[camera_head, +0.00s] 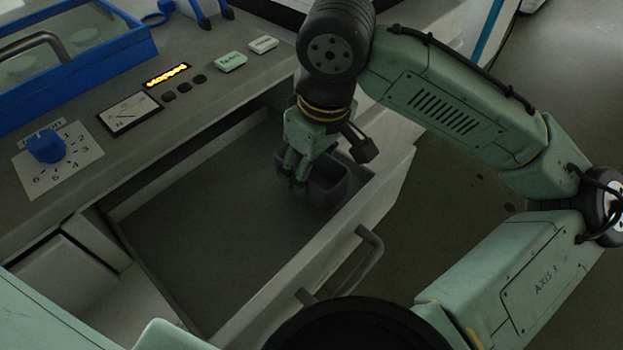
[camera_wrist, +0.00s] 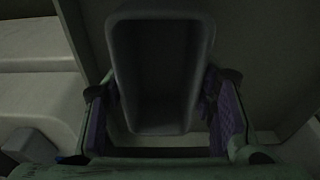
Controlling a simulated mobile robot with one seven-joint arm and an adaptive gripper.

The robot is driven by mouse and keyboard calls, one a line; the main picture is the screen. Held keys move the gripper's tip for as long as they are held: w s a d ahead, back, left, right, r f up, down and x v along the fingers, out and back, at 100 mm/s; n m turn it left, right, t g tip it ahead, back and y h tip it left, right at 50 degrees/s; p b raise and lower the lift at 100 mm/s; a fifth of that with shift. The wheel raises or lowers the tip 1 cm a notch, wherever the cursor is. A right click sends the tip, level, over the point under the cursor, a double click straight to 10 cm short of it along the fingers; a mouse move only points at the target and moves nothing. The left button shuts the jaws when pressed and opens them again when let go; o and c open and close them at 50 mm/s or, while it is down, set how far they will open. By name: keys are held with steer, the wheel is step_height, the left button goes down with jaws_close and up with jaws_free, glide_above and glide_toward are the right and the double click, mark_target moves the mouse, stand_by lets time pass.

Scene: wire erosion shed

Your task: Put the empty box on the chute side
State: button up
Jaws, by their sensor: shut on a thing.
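The empty box (camera_head: 328,183) is a small dark grey open-topped bin. It is at the far right corner of an open drawer (camera_head: 220,200), by the drawer's front wall. My gripper (camera_head: 299,178) reaches down into the drawer and is shut on the box. In the wrist view the box (camera_wrist: 160,70) sits between the purple-padded fingers of my gripper (camera_wrist: 168,118), and its inside looks bare. I cannot tell whether the box touches the drawer floor. No part clearly marked as the chute side shows.
The drawer's front has a grey handle (camera_head: 369,258). The rest of the drawer floor is bare. Above it, the panel carries a blue knob (camera_head: 46,147), a meter (camera_head: 129,113), a lit orange display (camera_head: 167,75), a green block (camera_head: 231,62) and a blue-framed case (camera_head: 75,50).

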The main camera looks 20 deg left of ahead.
steer(key=shift+f, duration=1.8)
steer(key=shift+f, duration=0.1)
steer(key=shift+f, duration=0.1)
steer(key=o, duration=1.2)
steer(key=r, duration=0.4)
steer(key=d+r, duration=0.1)
steer(key=r, duration=0.7)
steer(key=shift+s+d+r+p, duration=0.15)
steer(key=shift+s+d+p, duration=0.15)
steer(key=shift+d+p, duration=0.1)
